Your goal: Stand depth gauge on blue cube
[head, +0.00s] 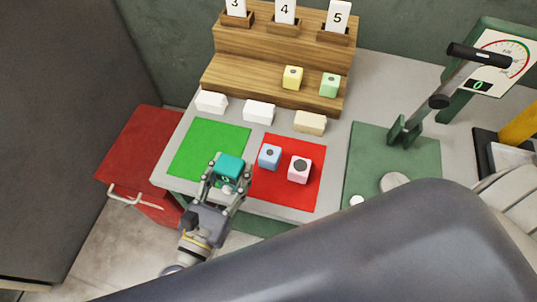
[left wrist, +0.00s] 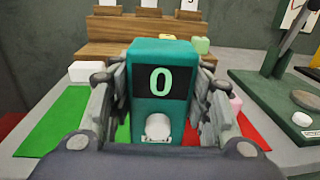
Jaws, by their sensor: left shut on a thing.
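The depth gauge (head: 229,166) is a teal block with a dark display. In the left wrist view the gauge (left wrist: 163,55) stands upright and its display reads 0, with a pale round knob below. My left gripper (head: 228,176) is shut on it, one finger on each side, by the border of the green and red mats. I cannot tell how high it is held. The blue cube (head: 269,156) sits on the red mat (head: 262,190), just right of the gauge and apart from it. It is hidden in the left wrist view. My right gripper is out of view.
A pink cube (head: 300,169) sits right of the blue cube. Several pale blocks line the mats' far side. A wooden step stand (head: 262,62) holds yellow (head: 292,77) and green (head: 330,85) cubes. A lever press (head: 404,130) stands right. The green mat (head: 205,140) has free room.

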